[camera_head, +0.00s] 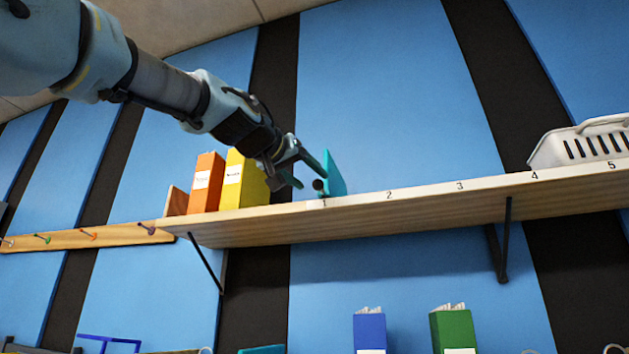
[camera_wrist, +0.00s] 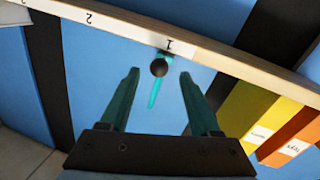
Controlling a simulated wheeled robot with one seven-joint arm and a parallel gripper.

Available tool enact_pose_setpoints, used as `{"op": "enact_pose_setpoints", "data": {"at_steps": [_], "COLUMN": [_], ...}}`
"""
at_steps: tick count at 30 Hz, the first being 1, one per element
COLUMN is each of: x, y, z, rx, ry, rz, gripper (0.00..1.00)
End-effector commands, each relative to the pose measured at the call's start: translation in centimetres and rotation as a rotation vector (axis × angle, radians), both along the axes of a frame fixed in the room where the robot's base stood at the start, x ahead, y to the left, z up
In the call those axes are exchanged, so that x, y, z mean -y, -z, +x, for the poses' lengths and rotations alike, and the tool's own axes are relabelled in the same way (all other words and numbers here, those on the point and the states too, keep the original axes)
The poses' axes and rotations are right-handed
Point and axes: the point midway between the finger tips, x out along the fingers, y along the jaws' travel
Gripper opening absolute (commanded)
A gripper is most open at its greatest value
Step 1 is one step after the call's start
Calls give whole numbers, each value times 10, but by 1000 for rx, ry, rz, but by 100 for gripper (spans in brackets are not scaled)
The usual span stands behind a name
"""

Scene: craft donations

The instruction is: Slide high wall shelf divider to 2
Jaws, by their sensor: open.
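The high wall shelf (camera_head: 420,207) is a pale wooden board with numbers 1 to 5 along its front edge. The teal divider (camera_head: 335,174) stands upright on it at mark 1, with a dark round knob (camera_head: 318,185) at its front. In the wrist view the divider (camera_wrist: 154,94) is edge-on behind the knob (camera_wrist: 159,68), below mark 1. My gripper (camera_head: 307,177) is open in front of the divider. In the wrist view its fingertips (camera_wrist: 159,75) lie on either side of the knob in the picture; I see no contact.
An orange binder (camera_head: 207,181) and a yellow binder (camera_head: 244,181) stand left of the divider. A white basket (camera_head: 580,146) sits near marks 4 and 5. The shelf between marks 2 and 3 looks clear. Blue (camera_head: 370,331) and green (camera_head: 453,330) binders are below.

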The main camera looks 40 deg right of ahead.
Motion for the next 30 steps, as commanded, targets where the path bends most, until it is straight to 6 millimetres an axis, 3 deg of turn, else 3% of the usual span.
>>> {"op": "enact_pose_setpoints", "data": {"at_steps": [3, 9, 20, 30], "x": [20, 40, 45, 44], "y": [-3, -1, 0, 0], "z": [8, 16, 18, 18], "rx": [-1, 0, 0, 0], "ry": [0, 0, -1, -1], "rz": [2, 0, -1, -1], "gripper": [63, 63, 63, 26]}}
